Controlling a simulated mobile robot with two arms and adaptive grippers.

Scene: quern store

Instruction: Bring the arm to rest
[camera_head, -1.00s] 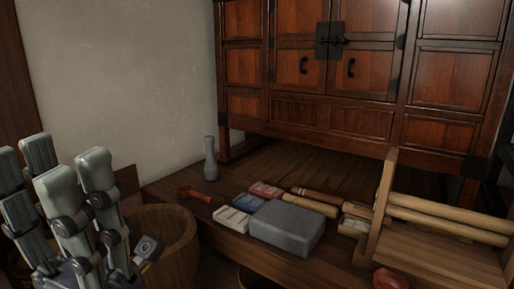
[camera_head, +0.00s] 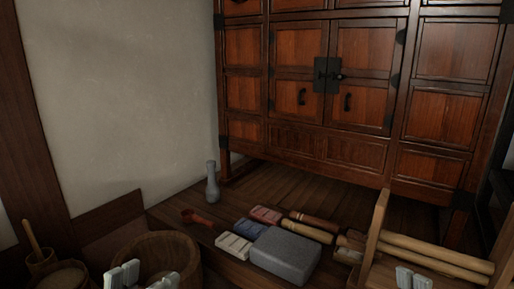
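My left gripper (camera_head: 146,278) shows only as pale grey fingertips at the bottom edge, in front of a wooden tub. A gap shows between its fingertips, with nothing seen held there. My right gripper (camera_head: 413,280) shows only as a few pale fingertips at the bottom right, in front of a wooden frame. The rest of it is below the picture, so I cannot tell if it is open or shut. Both arms are out of view.
The wooden tub (camera_head: 150,243) stands at lower left. A grey stone block (camera_head: 285,254), white block (camera_head: 233,246), red ladle (camera_head: 197,217) and grey vase (camera_head: 212,184) are on the plank floor. The wooden frame (camera_head: 374,226) with rollers is at right. A cabinet (camera_head: 310,90) stands behind.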

